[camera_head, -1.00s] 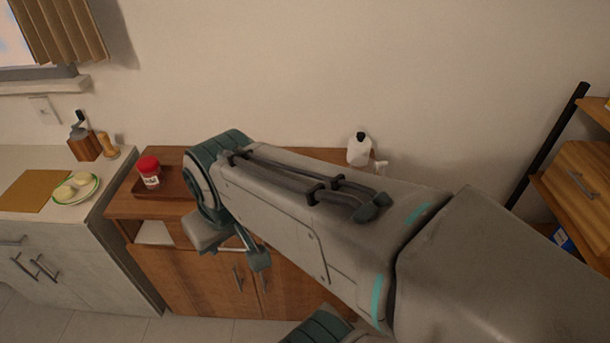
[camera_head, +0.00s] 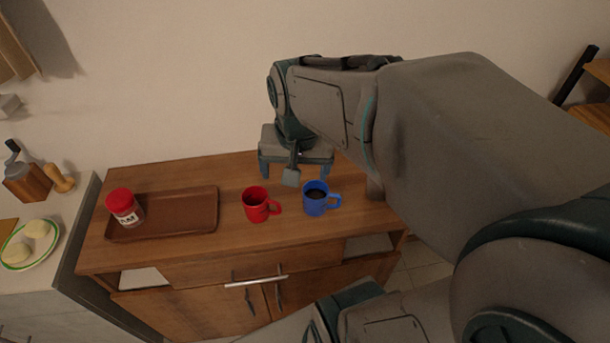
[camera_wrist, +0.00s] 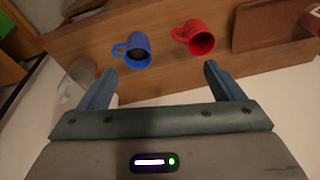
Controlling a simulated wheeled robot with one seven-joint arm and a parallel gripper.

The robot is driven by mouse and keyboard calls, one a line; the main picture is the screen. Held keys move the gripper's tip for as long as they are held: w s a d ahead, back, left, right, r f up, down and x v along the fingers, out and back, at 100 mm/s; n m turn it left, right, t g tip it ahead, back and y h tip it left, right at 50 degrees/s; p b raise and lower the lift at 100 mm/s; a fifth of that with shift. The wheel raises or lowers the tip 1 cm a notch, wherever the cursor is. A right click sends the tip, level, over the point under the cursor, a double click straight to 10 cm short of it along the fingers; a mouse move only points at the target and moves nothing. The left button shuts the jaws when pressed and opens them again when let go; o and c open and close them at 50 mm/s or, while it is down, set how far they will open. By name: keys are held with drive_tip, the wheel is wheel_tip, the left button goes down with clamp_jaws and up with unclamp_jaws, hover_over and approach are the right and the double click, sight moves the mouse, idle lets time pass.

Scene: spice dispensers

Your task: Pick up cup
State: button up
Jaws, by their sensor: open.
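A red cup (camera_head: 256,206) stands on the wooden cabinet top, its handle to the right. A blue cup (camera_head: 315,199) with dark contents stands just right of it. The wrist view shows the blue cup (camera_wrist: 135,50) and the red cup (camera_wrist: 196,38) beyond my fingertips. My gripper (camera_head: 296,176) is open and empty, above the cabinet top and behind the cups in the head view. In the wrist view my gripper (camera_wrist: 158,72) has its two fingers wide apart, and neither touches a cup.
A brown tray (camera_head: 190,222) holds a red-lidded jar (camera_head: 124,208) on the cabinet's left. A pale translucent object (camera_wrist: 78,74) is near the left finger in the wrist view.

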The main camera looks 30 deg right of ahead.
sight(320, 184)
drive_tip(key=w+d+f+m+g+b, duration=0.3)
drive_tip(key=w+d+f+m, duration=0.5)
drive_tip(key=d+f+m, duration=0.25)
drive_tip(key=shift+m, duration=0.25)
drive_tip(key=f, duration=0.7)
drive_tip(key=shift+s+a+f+p, duration=0.1)
drive_tip(key=shift+s+a+p, duration=0.15)
drive_tip(key=shift+p, duration=0.1)
drive_tip(key=shift+w+a+f+p, duration=0.1)
drive_tip(key=shift+a+f+p, duration=0.05)
drive_tip(key=shift+f, duration=0.65)
drive_tip(key=shift+s+a+f+p, duration=0.1)
drive_tip(key=shift+a+f+p, duration=0.1)
drive_tip(key=shift+f, duration=0.55)
drive_tip(key=shift+w+a+f+p, duration=0.1)
drive_tip(key=shift+f+p, duration=0.05)
drive_tip(key=shift+f, duration=1.2)
drive_tip(key=shift+c, duration=0.2)
drive_tip(key=c, duration=1.3)
drive_tip(key=shift+o, duration=0.2)
